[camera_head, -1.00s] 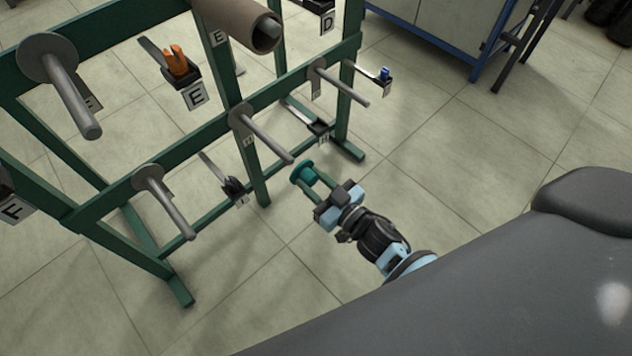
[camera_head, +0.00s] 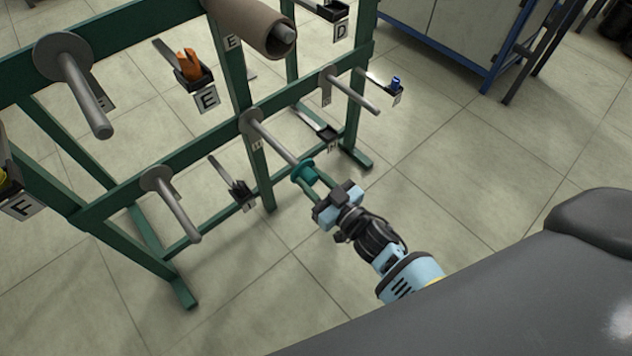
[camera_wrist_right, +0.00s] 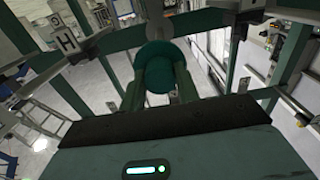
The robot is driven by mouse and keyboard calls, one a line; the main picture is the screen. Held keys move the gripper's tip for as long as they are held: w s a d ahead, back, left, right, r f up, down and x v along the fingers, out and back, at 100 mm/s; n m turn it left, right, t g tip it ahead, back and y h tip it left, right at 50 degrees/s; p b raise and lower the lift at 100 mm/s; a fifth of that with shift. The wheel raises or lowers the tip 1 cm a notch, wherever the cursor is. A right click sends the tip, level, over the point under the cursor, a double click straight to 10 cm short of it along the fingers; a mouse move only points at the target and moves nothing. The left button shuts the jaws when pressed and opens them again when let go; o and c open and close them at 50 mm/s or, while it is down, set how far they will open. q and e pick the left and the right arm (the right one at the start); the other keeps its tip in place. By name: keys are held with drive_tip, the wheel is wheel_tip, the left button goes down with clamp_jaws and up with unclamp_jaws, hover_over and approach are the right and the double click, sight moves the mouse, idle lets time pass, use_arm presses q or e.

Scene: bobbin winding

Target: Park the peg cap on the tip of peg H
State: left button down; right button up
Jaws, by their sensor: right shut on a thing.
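The peg cap (camera_head: 303,171) is a teal round piece held between the fingers of my right gripper (camera_head: 313,181). It also shows as a dark teal disc in the right wrist view (camera_wrist_right: 164,72), between the two green fingers. The middle grey peg (camera_head: 275,139), with a small plate under its base that seems to read H, points toward the cap. In the head view its tip meets the cap's far side; whether it touches or only lines up I cannot tell. In the right wrist view the cap hides the peg. My left gripper is not in view.
The green rack (camera_head: 140,178) carries several other pegs, one with a brown tube (camera_head: 252,22). Peg (camera_head: 172,203) lies to the left and peg (camera_head: 350,92) to the right. Small labelled trays, one with an orange piece (camera_head: 188,66), stick out. The floor before the rack is clear.

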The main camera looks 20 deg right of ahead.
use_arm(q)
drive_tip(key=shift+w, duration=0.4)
use_arm(e)
drive_tip(key=shift+w+a, duration=0.15)
drive_tip(key=shift+w, duration=0.35)
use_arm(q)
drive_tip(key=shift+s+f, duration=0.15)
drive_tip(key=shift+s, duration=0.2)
use_arm(e)
drive_tip(key=shift+w+a, duration=0.1)
drive_tip(key=shift+w, duration=0.2)
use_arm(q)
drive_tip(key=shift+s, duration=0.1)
use_arm(e)
drive_tip(key=o, duration=1)
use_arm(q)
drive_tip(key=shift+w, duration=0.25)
use_arm(e)
drive_tip(key=shift+o, duration=0.9)
drive_tip(key=shift+s, duration=0.1)
